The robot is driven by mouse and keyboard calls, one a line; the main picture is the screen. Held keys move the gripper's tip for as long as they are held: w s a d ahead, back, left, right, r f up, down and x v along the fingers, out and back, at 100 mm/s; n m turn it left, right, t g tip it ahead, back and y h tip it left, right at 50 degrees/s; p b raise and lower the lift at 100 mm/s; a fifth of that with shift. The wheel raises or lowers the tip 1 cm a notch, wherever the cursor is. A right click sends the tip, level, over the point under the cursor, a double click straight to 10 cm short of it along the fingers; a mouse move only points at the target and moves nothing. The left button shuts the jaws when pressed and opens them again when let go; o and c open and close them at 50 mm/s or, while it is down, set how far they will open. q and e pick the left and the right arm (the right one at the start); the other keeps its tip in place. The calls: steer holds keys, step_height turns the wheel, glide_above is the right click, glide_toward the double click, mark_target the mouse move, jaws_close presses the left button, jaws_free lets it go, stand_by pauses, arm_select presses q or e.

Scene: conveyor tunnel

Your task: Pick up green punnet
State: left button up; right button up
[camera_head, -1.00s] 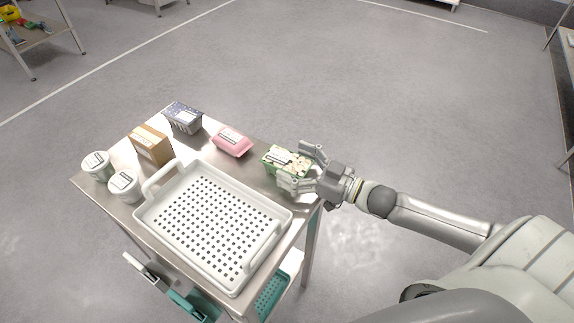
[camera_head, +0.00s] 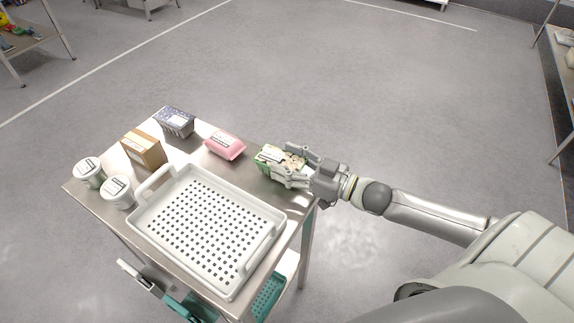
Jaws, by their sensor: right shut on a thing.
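The green punnet (camera_head: 270,158) has pale contents or a pale label on top and is at the right back corner of the metal table. My right gripper (camera_head: 287,165) is shut on it from the right, with fingers on its far and near sides. The fingers hide part of the punnet. I cannot tell whether the punnet touches the table or is slightly above it. My left gripper is not in view.
A white perforated tray (camera_head: 275,238) with handles fills the table (camera_head: 98,208) front. A pink carton (camera_head: 225,145), a dark blue punnet (camera_head: 174,121), a brown box (camera_head: 143,150) and two white tubs (camera_head: 117,191) stand along the back and left. Open floor lies beyond.

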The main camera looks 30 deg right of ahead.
steer(key=w+a+r, duration=0.1)
steer(key=r, duration=0.1)
steer(key=w+a+r, duration=0.1)
steer(key=w+r, duration=0.1)
steer(key=r, duration=0.1)
steer(key=w+a+r+b, duration=0.1)
steer(key=r, duration=0.2)
steer(key=shift+w+a+r, duration=0.15)
steer(key=shift+w+r, duration=0.05)
steer(key=w+a+r+b, duration=0.1)
steer(key=w+a+r, duration=0.2)
steer(key=w+a, duration=0.2)
steer(key=shift+w+r, duration=0.25)
steer(key=shift+w, duration=0.65)
